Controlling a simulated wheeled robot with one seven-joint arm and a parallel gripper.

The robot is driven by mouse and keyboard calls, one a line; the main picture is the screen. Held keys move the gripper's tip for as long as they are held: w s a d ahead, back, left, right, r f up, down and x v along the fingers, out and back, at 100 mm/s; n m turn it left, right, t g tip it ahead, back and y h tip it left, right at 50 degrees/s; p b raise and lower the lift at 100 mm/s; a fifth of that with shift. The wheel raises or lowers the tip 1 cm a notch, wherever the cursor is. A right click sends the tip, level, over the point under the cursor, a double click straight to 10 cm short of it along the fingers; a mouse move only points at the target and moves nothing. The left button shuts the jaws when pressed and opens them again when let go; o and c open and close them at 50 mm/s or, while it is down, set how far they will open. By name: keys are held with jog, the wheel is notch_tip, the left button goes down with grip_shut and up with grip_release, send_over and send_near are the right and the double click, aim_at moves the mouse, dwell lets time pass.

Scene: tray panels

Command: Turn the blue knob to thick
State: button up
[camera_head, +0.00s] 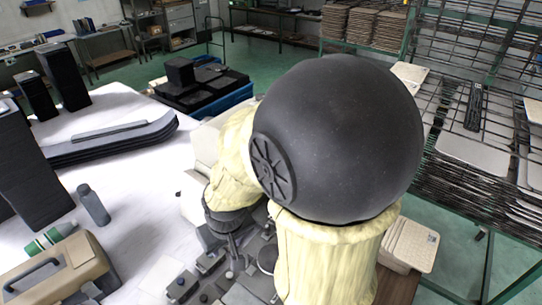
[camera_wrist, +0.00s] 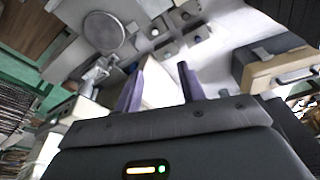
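A grey panel with several small dark and silver controls (camera_head: 182,286) lies at the bottom middle of the head view, partly hidden behind my arm. The same kind of controls (camera_wrist: 186,15) show at the top of the wrist view. I cannot make out which one is the blue knob, nor any thick marking. My gripper (camera_wrist: 160,74) shows in the wrist view with its two dark purple fingers apart and nothing between them. It points toward the panel area, with the controls beyond the fingertips. In the head view my arm hides the gripper.
A beige case with a dark handle (camera_head: 72,262) and a grey bottle (camera_head: 93,204) are left of the panel. Dark stacked blocks (camera_head: 62,75) and a long dark tray (camera_head: 110,140) lie on the white table. Wire racks (camera_head: 470,110) stand at right.

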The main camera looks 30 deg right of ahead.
jog(key=shift+o, duration=0.2)
jog(key=shift+r, duration=0.1)
jog(key=w+d+r+n+g+p, duration=0.1)
jog(key=w+d+r+n, duration=0.1)
jog(key=w+d+r, duration=0.5)
jog(key=w+d+r+n+p, duration=0.1)
jog(key=w+d, duration=0.4)
jog(key=w, duration=0.5)
jog(key=w+d+r+n, duration=0.1)
jog(key=w+d+r, duration=0.1)
jog(key=d, duration=0.5)
jog(key=w+d+r+n+g, duration=0.1)
jog(key=w+d+r, duration=0.1)
jog(key=d+r, duration=0.3)
jog(key=d, duration=0.3)
jog(key=shift+w+d+n+p, duration=0.15)
jog(key=shift+w+n+p, duration=0.15)
jog(key=shift+w, duration=0.1)
jog(key=shift+h, duration=0.3)
jog(key=shift+f, duration=0.2)
jog(key=f+p, duration=0.1)
jog(key=f, duration=0.4)
jog(key=f+p, duration=0.2)
jog(key=f, duration=0.4)
jog(key=f+p, duration=0.1)
jog(key=f, duration=0.5)
jog(key=shift+w+d, duration=0.2)
jog(key=shift+d, duration=0.15)
